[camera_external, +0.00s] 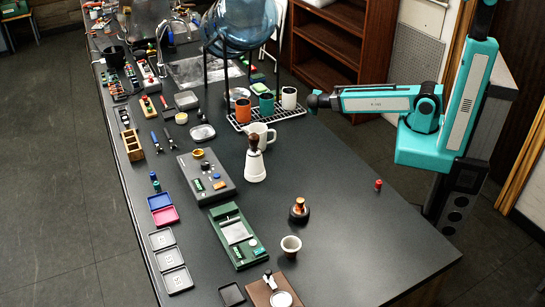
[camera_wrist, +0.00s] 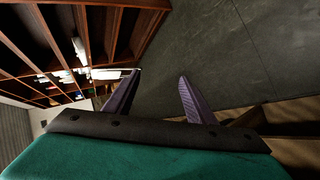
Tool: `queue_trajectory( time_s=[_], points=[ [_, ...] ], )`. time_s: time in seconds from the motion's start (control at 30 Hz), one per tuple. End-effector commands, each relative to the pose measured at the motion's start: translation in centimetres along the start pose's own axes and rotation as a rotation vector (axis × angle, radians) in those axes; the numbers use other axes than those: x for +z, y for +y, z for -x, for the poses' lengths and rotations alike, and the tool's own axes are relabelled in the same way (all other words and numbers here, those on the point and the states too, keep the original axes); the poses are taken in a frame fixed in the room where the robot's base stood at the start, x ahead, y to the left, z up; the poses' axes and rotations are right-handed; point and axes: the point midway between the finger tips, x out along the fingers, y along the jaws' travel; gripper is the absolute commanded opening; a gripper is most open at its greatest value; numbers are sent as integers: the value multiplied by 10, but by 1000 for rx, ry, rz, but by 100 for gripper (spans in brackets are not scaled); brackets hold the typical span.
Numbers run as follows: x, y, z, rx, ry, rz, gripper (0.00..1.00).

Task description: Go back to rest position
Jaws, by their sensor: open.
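My gripper (camera_wrist: 158,78) shows in the wrist view with its two purple-grey fingers apart and nothing between them. Behind the fingers are grey floor and a wooden shelf. In the external view my teal arm reaches left from its column at the right, and its dark end (camera_external: 316,101) is beside the table's right edge, near the drying rack (camera_external: 275,117). The fingers cannot be made out in that view.
A wooden bookshelf (camera_external: 328,45) stands behind. The table's right front is mostly clear.

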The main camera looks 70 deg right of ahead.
Motion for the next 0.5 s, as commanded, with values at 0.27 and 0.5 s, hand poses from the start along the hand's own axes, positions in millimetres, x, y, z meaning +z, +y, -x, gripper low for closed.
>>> queue_trajectory(
  time_s=[0.27,0.5],
  points=[
    [67,-106,-38,-235,-140,84,50],
    [129,-194,-42,-444,-251,138,50]
  ],
)
